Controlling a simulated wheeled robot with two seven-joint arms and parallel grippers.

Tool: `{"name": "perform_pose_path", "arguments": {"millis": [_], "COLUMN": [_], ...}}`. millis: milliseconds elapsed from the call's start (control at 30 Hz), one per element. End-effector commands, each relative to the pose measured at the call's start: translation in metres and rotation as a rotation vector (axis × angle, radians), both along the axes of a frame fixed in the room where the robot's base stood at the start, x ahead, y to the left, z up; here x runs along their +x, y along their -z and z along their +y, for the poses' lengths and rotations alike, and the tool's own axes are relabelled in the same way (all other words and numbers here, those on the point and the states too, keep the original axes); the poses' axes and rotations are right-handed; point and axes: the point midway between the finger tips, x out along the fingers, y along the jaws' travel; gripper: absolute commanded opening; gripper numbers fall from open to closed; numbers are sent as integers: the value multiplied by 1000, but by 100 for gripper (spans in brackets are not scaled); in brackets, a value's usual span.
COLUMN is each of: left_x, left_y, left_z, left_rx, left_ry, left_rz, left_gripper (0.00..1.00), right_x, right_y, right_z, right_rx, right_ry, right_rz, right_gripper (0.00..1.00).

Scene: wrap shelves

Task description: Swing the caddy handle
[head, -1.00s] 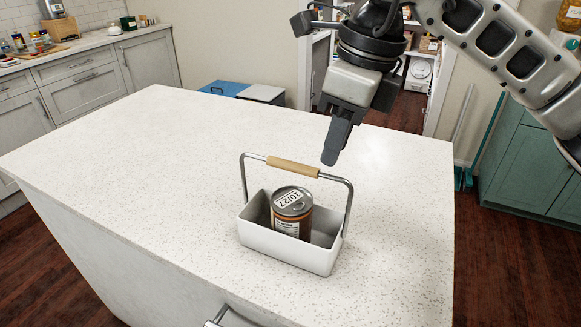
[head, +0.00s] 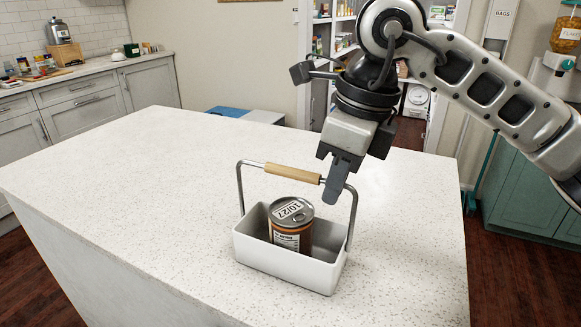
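A white caddy (head: 275,262) stands on the island countertop, with a can (head: 291,226) labelled 10/27 inside it. Its metal handle with a wooden grip (head: 292,173) stands upright over the tray. My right gripper (head: 336,188) points down at the right end of the handle, by the bend of the metal bar. Its fingers line up one behind the other, so I cannot tell how far apart they are. I also cannot tell whether it touches the handle. My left gripper is not in view.
The speckled white countertop (head: 130,190) is clear around the caddy. Grey cabinets (head: 90,98) with a worktop stand along the back left wall. A teal cabinet (head: 525,190) stands on the right, and pantry shelves (head: 340,40) show behind my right arm.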

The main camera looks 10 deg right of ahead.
Motion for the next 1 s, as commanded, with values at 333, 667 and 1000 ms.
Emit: {"name": "perform_pose_path", "arguments": {"millis": [333,667,1000], "left_x": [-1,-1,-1], "left_y": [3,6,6], "left_z": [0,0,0], "left_rx": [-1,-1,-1], "left_ry": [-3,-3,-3], "left_rz": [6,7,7], "left_gripper": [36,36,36], "right_x": [5,17,25], "right_y": [1,4,5], "right_z": [-3,-12,-17], "right_rx": [0,0,-1], "right_ry": [1,3,1], "right_rz": [0,2,1], "right_gripper": [3,3,3]}}
